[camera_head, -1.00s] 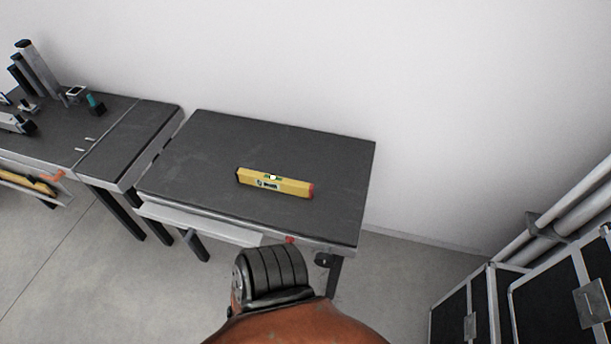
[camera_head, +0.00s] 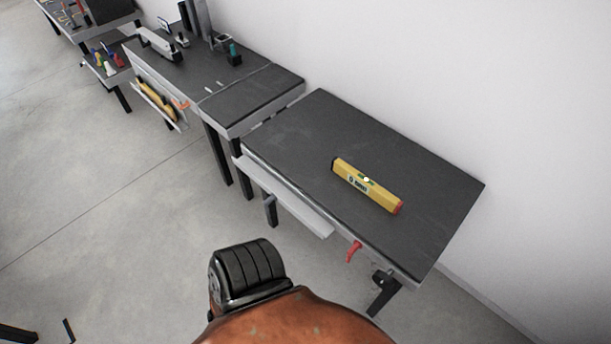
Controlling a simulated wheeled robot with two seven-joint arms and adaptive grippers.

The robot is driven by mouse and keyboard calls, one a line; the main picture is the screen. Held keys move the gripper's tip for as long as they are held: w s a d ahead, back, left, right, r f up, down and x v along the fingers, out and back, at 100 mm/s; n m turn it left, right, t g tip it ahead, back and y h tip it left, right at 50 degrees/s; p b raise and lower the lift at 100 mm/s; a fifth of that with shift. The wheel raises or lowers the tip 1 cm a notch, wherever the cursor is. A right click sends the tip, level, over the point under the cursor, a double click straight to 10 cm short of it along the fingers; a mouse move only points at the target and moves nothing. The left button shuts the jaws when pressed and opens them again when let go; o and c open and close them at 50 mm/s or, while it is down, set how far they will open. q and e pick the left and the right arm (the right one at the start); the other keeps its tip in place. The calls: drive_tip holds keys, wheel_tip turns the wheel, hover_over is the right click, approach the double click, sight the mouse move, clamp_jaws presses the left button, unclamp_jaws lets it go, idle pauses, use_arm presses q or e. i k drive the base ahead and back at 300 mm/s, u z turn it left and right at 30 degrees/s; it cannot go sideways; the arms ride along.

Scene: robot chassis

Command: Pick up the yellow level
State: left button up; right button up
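The yellow level (camera_head: 366,186) lies on the dark top of a workbench (camera_head: 300,140), right of the picture's middle. It is a short yellow bar with a red end cap at its right end and a pale vial on its upper side. It lies at a slant, and nothing touches it except the bench top. Neither of my grippers shows in this view.
A second workbench (camera_head: 255,95) with tools stands to the left, close to the first. A red clamp handle (camera_head: 354,251) hangs at the near bench edge. A white wall (camera_head: 450,70) rises behind. Grey floor (camera_head: 110,220) is open at left.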

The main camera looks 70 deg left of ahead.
sight(384, 199)
drive_tip(key=u, duration=1.85)
